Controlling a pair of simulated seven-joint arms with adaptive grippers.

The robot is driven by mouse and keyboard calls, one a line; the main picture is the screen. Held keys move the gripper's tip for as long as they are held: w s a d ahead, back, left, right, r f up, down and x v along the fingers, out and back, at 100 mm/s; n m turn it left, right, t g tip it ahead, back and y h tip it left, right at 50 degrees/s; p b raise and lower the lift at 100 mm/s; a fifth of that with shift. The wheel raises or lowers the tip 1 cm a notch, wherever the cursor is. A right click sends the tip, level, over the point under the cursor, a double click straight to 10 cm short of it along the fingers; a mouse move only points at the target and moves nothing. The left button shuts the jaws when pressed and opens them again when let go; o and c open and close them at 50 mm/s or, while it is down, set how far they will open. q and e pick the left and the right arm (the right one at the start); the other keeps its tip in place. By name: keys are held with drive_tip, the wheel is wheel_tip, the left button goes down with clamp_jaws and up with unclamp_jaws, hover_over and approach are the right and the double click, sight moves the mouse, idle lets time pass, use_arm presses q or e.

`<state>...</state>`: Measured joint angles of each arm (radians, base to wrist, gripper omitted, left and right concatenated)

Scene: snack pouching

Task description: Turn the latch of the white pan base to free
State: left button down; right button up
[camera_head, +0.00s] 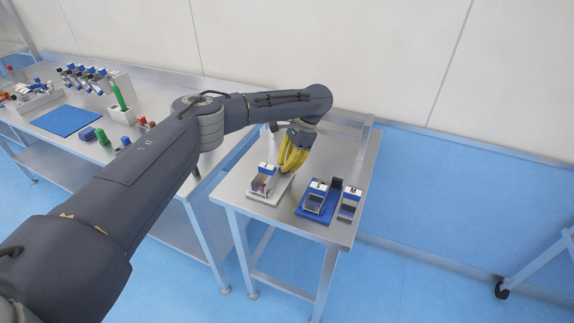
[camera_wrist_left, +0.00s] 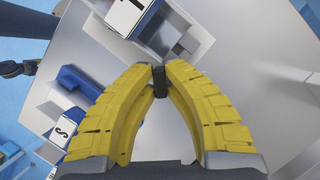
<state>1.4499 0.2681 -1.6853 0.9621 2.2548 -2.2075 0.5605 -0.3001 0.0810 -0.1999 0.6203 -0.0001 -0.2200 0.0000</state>
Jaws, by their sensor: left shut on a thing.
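The white pan base (camera_head: 280,198) lies on the small steel table, carrying a scale with a white, blue-edged block (camera_head: 267,169) and a metal pan. The block also shows at the top of the left wrist view (camera_wrist_left: 128,14). My left gripper (camera_head: 291,168) reaches down behind this base, yellow fingers pointing at it. In the left wrist view its fingertips (camera_wrist_left: 160,79) are closed on a small dark latch piece (camera_wrist_left: 160,88). The fingers hide part of the latch, so I cannot tell its turn. My right gripper is in neither view.
A blue base (camera_head: 314,216) with a pan marked S stands right of the white base. A unit marked M (camera_head: 349,203) is beside it near the table's right edge. A longer bench (camera_head: 60,150) at left holds a blue mat (camera_head: 67,120) and several small items.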

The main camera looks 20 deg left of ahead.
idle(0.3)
use_arm(q)
drive_tip(key=c, duration=1.3)
unclamp_jaws()
drive_tip(key=v, duration=1.2)
